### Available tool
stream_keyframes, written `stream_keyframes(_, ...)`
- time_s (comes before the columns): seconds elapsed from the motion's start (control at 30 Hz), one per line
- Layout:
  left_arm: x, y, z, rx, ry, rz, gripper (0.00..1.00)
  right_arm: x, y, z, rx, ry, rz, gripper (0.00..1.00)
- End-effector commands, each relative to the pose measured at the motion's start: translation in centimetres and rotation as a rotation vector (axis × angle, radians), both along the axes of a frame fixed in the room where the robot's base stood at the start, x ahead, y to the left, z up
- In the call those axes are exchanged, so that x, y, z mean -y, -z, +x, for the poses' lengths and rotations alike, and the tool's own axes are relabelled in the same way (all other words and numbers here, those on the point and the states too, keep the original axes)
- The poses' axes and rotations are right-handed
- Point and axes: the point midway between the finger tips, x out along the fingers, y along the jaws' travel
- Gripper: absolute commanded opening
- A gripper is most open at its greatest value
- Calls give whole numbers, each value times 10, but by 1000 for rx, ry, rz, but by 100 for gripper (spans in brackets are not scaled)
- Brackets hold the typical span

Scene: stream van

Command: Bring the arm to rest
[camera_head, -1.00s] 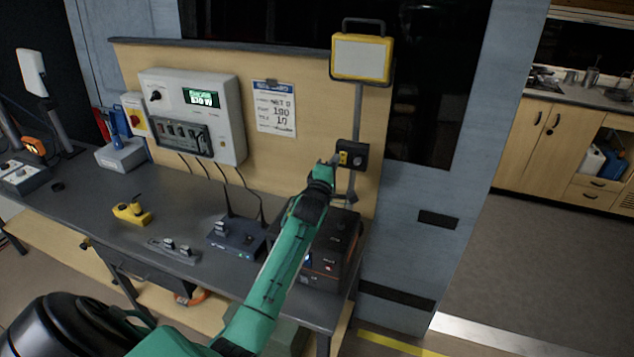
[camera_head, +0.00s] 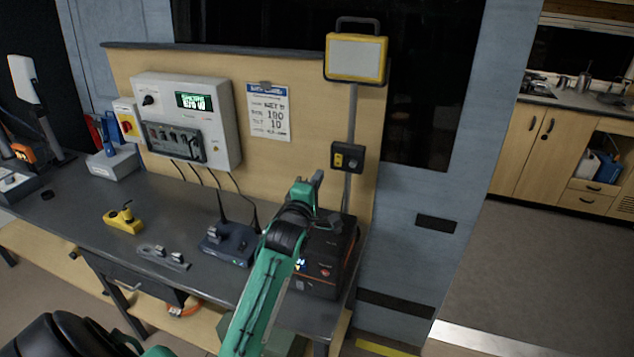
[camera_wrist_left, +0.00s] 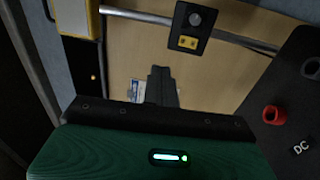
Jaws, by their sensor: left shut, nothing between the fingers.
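My left gripper (camera_head: 310,184) is in the head view in front of the wooden back panel (camera_head: 215,75), above the black power unit (camera_head: 335,268) at the right end of the bench. It is shut and empty. In the left wrist view the shut fingers (camera_wrist_left: 161,85) point at the panel. A small switch box (camera_head: 347,158) on the lamp pole is up and right of the gripper, apart from it; the box also shows in the left wrist view (camera_wrist_left: 190,28). My right gripper is not in view.
The yellow work lamp (camera_head: 355,58) tops the pole. A control box (camera_head: 188,120) hangs on the panel. The bench (camera_head: 85,215) carries a router with antennas (camera_head: 230,243), a yellow device (camera_head: 123,219) and a small switch strip (camera_head: 162,257). Open floor (camera_head: 540,240) lies at right.

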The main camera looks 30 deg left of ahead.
Motion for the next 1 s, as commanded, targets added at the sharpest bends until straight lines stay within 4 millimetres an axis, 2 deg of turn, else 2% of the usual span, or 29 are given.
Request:
stream_keyframes(0.43, 0, 0, 0, -1, 0, 1, 0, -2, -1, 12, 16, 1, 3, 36)
stream_keyframes(0.57, 6, 13, -6, -56, 2, 44, 0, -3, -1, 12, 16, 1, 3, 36)
stream_keyframes(0.67, 21, 43, -23, -185, 17, 154, 0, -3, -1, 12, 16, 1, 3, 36)
stream_keyframes(0.77, 42, 84, -52, -374, 61, 326, 0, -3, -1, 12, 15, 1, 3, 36)
stream_keyframes(0.87, 66, 125, -91, -572, 142, 520, 0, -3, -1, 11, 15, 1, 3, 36)
stream_keyframes(1.0, 97, 174, -156, -817, 315, 790, 0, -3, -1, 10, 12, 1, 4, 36)
